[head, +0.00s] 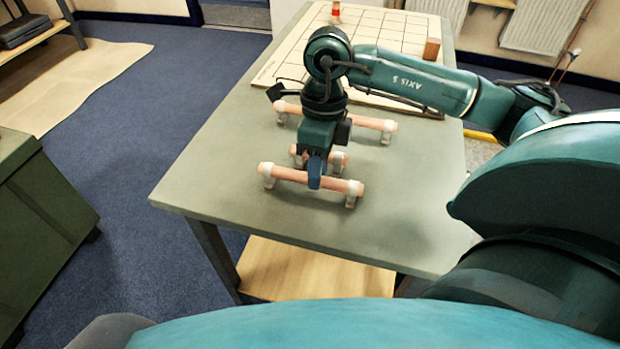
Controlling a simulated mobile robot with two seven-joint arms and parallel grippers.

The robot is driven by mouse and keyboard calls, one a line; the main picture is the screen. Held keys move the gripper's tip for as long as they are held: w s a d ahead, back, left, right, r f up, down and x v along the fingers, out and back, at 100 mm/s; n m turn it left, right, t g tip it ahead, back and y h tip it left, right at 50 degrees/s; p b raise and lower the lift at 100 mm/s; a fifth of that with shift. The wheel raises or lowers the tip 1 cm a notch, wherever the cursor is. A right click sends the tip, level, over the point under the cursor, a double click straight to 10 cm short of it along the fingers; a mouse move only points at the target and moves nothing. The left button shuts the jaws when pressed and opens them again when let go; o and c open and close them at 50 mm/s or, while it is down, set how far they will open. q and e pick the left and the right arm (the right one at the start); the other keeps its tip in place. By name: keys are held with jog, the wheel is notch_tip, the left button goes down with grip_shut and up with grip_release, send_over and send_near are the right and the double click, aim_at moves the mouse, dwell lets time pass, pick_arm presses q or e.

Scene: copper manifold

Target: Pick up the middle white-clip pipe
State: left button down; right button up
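Three copper-pink pipes with white clips lie across the green-grey table in the head view. The middle pipe (333,156) is the shortest, and its centre is hidden behind my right gripper. The far pipe (366,122) and the near pipe (285,174) are longer, each with white clips near its ends. My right gripper (314,174) points down over the middle and near pipes. Its blue fingertip overlaps the near pipe in the picture. The finger gap is hidden, so I cannot tell whether it touches or holds a pipe. My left gripper is not in view.
The table (420,190) is clear in front and to the right of the pipes. A dark green cabinet (40,215) stands at left.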

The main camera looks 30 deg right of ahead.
jog(key=shift+s+a+f, duration=0.1)
jog(key=shift+s+f, duration=0.05)
jog(key=shift+f, duration=0.55)
jog(key=shift+s+a+f, duration=0.1)
jog(key=shift+s+f, duration=0.05)
jog(key=shift+f, duration=0.55)
jog(key=shift+c, duration=0.3)
grip_shut()
